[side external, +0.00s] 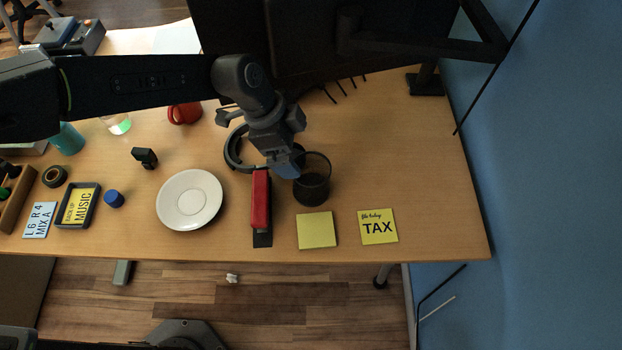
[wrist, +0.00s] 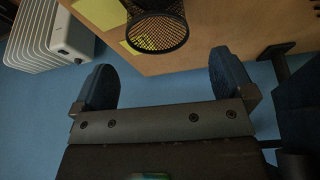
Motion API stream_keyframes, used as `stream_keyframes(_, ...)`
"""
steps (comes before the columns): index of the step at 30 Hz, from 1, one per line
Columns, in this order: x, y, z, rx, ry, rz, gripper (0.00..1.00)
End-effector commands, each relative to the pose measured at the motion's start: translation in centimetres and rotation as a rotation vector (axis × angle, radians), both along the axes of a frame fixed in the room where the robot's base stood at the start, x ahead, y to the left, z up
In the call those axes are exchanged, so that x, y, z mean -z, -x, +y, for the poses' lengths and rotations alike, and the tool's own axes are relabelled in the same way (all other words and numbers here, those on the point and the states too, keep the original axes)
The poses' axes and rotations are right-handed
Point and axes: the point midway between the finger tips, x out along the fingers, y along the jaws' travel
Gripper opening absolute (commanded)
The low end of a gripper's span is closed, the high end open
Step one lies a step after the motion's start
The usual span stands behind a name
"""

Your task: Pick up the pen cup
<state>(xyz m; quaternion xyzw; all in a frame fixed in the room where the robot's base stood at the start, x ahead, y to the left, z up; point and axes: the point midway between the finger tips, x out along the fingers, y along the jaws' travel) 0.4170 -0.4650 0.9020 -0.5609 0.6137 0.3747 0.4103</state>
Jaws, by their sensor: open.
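The pen cup (side external: 312,186) is a dark mesh cylinder standing upright on the wooden desk, right of the red stapler. No pens show in it. In the wrist view the mesh cup (wrist: 160,30) is at the top middle, beyond the fingertips and roughly centred between them. My gripper (side external: 286,163) is at the cup's upper left in the side view, its tip overlapping the rim there. I cannot tell whether it touches the cup. In the wrist view my gripper's fingers (wrist: 162,70) are wide apart with nothing between them.
A red stapler (side external: 260,200) lies close left of the cup, with headphones (side external: 234,152) behind it. Yellow notes (side external: 317,231) lie in front. A white saucer (side external: 190,200) is farther left. A dark monitor (side external: 300,45) stands behind. The desk's right side is clear.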

Motion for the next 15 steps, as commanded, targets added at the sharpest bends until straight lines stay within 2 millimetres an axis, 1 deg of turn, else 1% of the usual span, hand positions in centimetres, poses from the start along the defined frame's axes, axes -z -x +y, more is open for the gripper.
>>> stream_keyframes(1,1.1,0.1,-0.4,0.001,-0.001,0.002,1.00)
stream_keyframes(4,2.5,0.2,-1.0,0.001,-0.001,0.002,1.00)
stream_keyframes(7,3.3,0.2,-1.4,-0.001,0.000,0.000,1.00)
stream_keyframes(11,3.9,0.2,-1.6,-0.002,0.001,0.000,1.00)
stream_keyframes(15,5.7,0.6,-2.1,-0.001,-0.001,0.003,1.00)
